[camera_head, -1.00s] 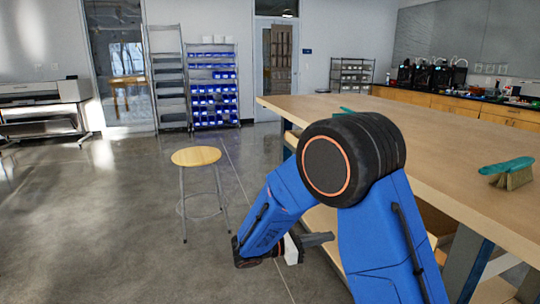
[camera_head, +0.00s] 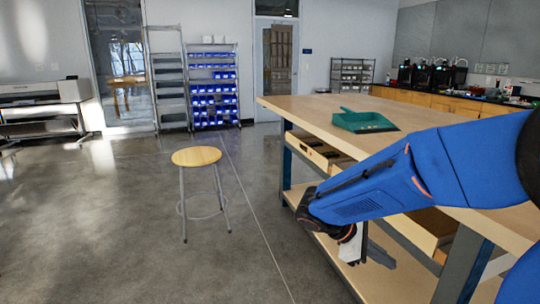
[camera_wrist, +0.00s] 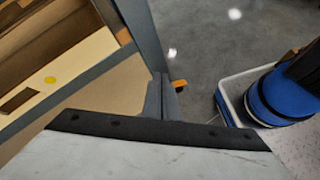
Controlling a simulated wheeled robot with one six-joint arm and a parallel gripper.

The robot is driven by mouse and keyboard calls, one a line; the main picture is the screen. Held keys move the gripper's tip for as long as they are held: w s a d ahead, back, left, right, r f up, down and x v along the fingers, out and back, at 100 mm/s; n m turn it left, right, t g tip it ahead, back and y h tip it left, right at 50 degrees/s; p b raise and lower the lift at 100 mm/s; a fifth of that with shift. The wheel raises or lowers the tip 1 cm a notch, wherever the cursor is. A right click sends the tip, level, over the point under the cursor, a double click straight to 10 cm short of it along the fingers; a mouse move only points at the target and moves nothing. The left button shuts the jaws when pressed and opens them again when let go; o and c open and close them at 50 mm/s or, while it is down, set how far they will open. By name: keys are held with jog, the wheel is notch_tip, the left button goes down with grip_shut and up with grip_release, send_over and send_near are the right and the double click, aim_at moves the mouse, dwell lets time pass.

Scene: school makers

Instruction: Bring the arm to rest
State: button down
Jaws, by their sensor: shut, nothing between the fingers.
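My arm reaches in from the right in the head view, folded over the near side of the workbench (camera_head: 290,104). My gripper (camera_head: 384,258) hangs low in front of the bench's lower shelf, partly hidden by my own wrist. In the wrist view my gripper (camera_wrist: 160,78) has its fingers together, with nothing between them. A bench leg and drawer edge show close by at the left of that view; I cannot tell the exact gap.
A green dustpan (camera_head: 362,121) lies on the bench top. An open drawer (camera_head: 318,153) sits under it, and the lower shelf (camera_head: 375,282) is below. A wooden-topped stool (camera_head: 196,156) stands to the left. The grey floor (camera_head: 90,230) at the left is clear.

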jog(key=s+a+r+m+t+y, duration=0.1)
jog(key=s+m+t+y, duration=0.1)
jog(key=s+m+y, duration=0.3)
jog(key=s+r+m+t+y, duration=0.1)
jog(key=s+m+t+y, duration=0.2)
jog(key=s, duration=0.9)
jog(key=m+y, duration=0.2)
jog(key=m, duration=0.2)
jog(key=shift+s+a+r+t, duration=0.25)
jog(key=shift+s+a+t, duration=0.05)
jog(key=shift+s+a, duration=0.1)
